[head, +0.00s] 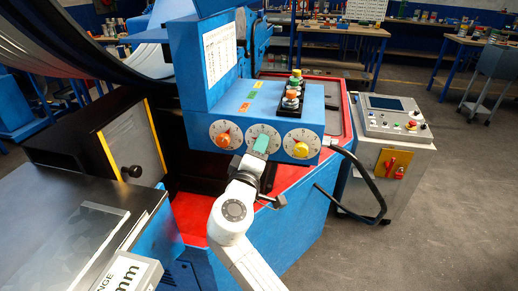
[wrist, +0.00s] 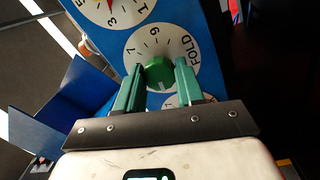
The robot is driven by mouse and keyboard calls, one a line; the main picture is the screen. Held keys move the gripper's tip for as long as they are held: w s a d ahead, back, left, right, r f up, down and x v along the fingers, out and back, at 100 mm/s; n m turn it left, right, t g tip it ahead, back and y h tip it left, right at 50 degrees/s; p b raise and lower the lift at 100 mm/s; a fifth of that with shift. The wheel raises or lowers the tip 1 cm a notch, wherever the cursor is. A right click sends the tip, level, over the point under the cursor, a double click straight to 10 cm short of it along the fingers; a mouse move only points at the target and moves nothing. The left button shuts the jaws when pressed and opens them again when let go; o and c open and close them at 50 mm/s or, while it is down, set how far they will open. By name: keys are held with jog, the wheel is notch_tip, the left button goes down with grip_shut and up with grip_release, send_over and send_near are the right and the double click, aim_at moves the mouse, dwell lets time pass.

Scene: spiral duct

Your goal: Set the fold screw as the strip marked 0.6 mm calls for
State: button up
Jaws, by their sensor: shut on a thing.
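The fold screw is a green knob (wrist: 157,76) at the centre of a white dial (wrist: 163,42) marked FOLD, with digits around it. My gripper (wrist: 159,68) has its two green fingers on either side of the knob, shut on it. I cannot tell the knob's exact reading. A white label block (head: 130,273) at the lower left shows "mm"; its number is cut off. A white printed chart (head: 220,53) is on the blue housing.
An orange knob (head: 223,140) is left of my gripper and a yellow knob (head: 300,149) right. Several buttons (head: 291,92) stand on the ledge above. A control console (head: 392,120) stands at right with a black cable in front. Open floor lies at the lower right.

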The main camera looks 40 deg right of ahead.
jog(key=o, duration=1)
jog(key=b+v, duration=0.1)
jog(key=v, duration=1)
jog(key=shift+b, duration=0.35)
jog(key=s+d+f+m+g+y, duration=0.1)
jog(key=s+d+f+g+y, duration=0.25)
jog(key=s+f, duration=0.45)
jog(key=s+d+f+m+g+y, duration=0.2)
jog(key=s+d+f+y, duration=0.15)
jog(key=f, duration=0.85)
jog(key=s+a+f+g+y, duration=0.1)
jog(key=s+a+f+y, duration=0.1)
jog(key=s, duration=0.3)
jog(key=s+a+f+g+y, duration=0.2)
jog(key=s+f+y, duration=0.1)
jog(key=s, duration=0.3)
jog(key=s+a+f+g+y, duration=0.1)
jog(key=s+a+f+y, duration=0.1)
jog(key=s+f+y, duration=0.1)
jog(key=shift+s+a+f+m, duration=0.2)
jog(key=shift+s+f, duration=0.1)
jog(key=shift+s, duration=0.3)
jog(key=shift+s+a+f+m, duration=0.1)
jog(key=shift+s+f+m, duration=0.15)
jog(key=shift+s, duration=0.4)
